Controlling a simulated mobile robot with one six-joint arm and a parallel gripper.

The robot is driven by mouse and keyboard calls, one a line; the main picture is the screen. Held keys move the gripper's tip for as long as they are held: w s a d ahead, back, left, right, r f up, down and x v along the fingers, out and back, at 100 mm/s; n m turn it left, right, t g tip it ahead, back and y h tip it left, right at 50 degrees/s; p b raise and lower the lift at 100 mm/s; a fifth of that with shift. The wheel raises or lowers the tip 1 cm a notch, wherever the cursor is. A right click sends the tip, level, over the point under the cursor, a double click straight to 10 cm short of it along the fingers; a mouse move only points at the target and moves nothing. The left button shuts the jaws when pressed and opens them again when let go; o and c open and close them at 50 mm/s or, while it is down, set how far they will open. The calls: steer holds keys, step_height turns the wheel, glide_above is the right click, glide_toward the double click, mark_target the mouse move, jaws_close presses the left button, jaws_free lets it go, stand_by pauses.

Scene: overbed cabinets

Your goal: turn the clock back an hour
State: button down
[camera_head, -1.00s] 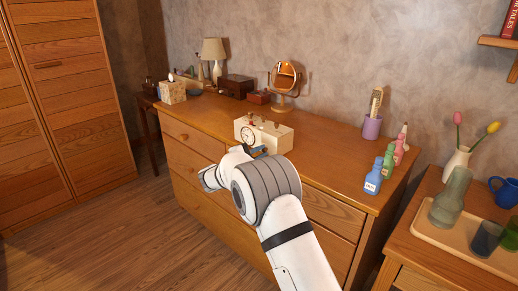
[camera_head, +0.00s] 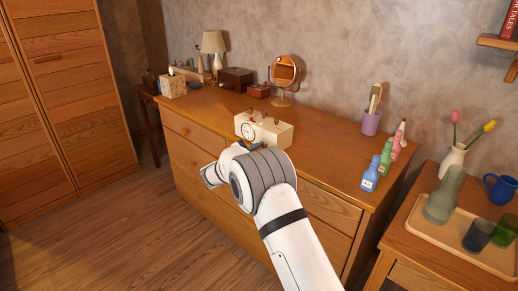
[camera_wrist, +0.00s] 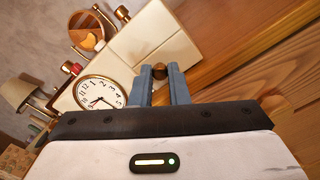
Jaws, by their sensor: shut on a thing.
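The clock is a cream box (camera_head: 270,134) standing on the wooden dresser, with a round white dial (camera_head: 248,131) at its left front. In the wrist view the dial (camera_wrist: 102,97) has a brass rim, black numerals and dark and red hands. My gripper (camera_wrist: 160,72) has its two blue-grey fingers close together at the front of the box, beside the dial, shut on a small dark brown knob (camera_wrist: 159,73). In the head view my arm hides most of the fingers.
A purple cup (camera_head: 371,123) and several coloured bottles (camera_head: 370,174) stand to the right. The dresser top (camera_head: 325,150) is clear between.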

steer(key=shift+d, duration=0.1)
steer(key=c, duration=1.4)
jaws_free()
steer(key=v, duration=0.8)
steer(key=shift+w, duration=0.1)
